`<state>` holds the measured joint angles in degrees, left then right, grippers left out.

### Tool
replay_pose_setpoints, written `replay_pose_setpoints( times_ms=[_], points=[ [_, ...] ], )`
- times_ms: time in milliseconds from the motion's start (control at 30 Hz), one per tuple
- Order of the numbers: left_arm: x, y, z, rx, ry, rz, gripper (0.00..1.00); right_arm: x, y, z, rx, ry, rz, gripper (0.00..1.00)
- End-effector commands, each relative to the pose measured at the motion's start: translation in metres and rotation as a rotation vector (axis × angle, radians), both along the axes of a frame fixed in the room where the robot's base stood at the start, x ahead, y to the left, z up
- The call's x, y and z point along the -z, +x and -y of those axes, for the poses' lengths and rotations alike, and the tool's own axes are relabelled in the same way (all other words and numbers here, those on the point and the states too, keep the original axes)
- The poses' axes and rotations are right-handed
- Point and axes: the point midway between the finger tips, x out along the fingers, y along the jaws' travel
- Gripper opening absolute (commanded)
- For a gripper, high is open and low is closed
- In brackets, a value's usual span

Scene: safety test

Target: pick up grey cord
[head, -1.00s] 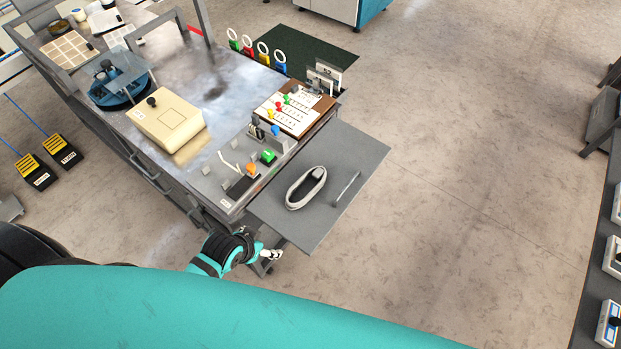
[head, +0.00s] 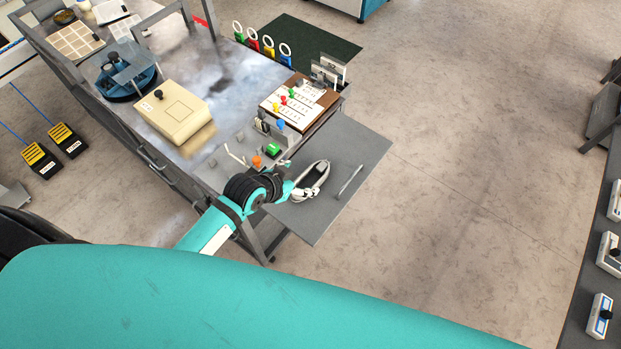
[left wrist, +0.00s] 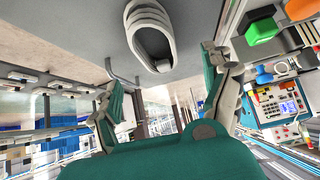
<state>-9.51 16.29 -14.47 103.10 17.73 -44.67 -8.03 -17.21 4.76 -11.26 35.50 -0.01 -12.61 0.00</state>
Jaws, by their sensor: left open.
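The grey cord (head: 324,167) is a coiled oval loop lying on a flat grey side panel (head: 357,145) at the table's right end. My left gripper (head: 306,193) is at the near end of the coil and covers part of it in the head view. In the left wrist view, the cord (left wrist: 139,22) is at the top centre, beyond the two spread fingers of my left gripper (left wrist: 160,72). The gripper is open with nothing between its fingers. I cannot tell whether a finger touches the cord. My right gripper is not in view.
A metal handle (head: 350,180) lies on the panel right of the cord. A board with coloured knobs (head: 299,104), a green block (head: 273,150) and an orange knob (head: 257,161) are close on the table. A beige box (head: 174,112) stands farther left. Open floor lies to the right.

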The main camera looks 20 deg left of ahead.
Motion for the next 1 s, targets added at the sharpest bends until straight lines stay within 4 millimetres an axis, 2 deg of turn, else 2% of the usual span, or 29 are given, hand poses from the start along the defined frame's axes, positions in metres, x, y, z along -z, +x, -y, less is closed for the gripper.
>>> replay_pose_setpoints(
  times_ms=[267, 600, 867, 1000],
  points=[
    [0.014, 0.012, 0.006, 0.001, -0.001, 0.000, 0.83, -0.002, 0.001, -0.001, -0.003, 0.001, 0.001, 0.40],
    [0.045, 0.038, 0.017, 0.000, 0.000, -0.001, 0.83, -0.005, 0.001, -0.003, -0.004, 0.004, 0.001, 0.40],
    [0.047, 0.039, 0.017, 0.001, 0.001, 0.000, 0.83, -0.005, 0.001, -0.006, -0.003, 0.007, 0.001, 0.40],
    [0.047, 0.039, 0.017, 0.001, 0.001, 0.000, 0.67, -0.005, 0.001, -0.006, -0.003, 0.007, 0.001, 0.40]
  ],
)
